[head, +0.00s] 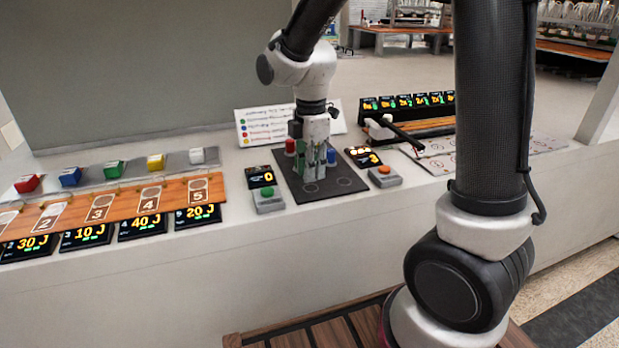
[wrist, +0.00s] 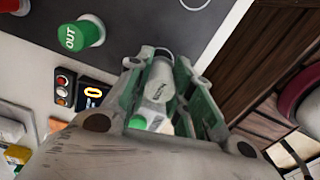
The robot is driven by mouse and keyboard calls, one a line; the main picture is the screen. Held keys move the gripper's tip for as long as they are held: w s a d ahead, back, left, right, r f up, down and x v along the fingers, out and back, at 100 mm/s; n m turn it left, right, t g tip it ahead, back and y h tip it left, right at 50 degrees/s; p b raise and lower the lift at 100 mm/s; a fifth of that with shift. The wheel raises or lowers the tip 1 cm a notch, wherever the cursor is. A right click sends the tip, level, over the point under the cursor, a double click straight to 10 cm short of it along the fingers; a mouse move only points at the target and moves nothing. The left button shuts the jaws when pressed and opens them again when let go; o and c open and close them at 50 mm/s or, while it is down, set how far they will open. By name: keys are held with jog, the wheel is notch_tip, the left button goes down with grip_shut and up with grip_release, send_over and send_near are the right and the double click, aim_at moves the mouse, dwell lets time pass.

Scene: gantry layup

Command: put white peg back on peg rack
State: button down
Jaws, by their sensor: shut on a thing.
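My gripper (head: 314,160) points down over a dark board (head: 355,172) in the head view. In the wrist view its two green-grey fingers (wrist: 160,85) are shut on a white peg (wrist: 158,80), one on each side. A green peg marked OUT (wrist: 78,36) stands on the dark board (wrist: 150,22), left of my gripper. A red peg (head: 290,147) and a blue peg (head: 331,158) stand on the board in the head view. Printed circles (head: 344,182) show bare on its near part. I cannot tell whether the white peg's end touches the board.
Push-button boxes stand left (head: 269,200) and right (head: 384,176) of the board, with small displays near them. A wooden strip with numbered rings (head: 125,203) and coloured blocks lies left. A black display row (head: 408,104) and a sign (head: 265,124) stand behind.

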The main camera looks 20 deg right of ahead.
jog(key=shift+f, duration=1.4)
jog(key=c, duration=1.3)
grip_release()
jog(key=shift+f, duration=0.1)
jog(key=shift+o, duration=0.2)
notch_tip(320, 180, up, 12)
jog(key=shift+r, duration=0.1)
jog(key=shift+d+r, duration=0.15)
jog(key=shift+d, duration=0.05)
jog(key=s+d+r+m+t, duration=0.1)
jog(key=s+d+m+t, duration=0.1)
jog(key=s+d+m, duration=0.5)
jog(key=s+d+r+m+t, duration=0.2)
jog(key=s+d+m, duration=0.5)
jog(key=s+m, duration=0.5)
jog(key=shift+d+r+m, duration=0.25)
jog(key=shift+r+m, duration=0.05)
jog(key=shift+m, duration=0.1)
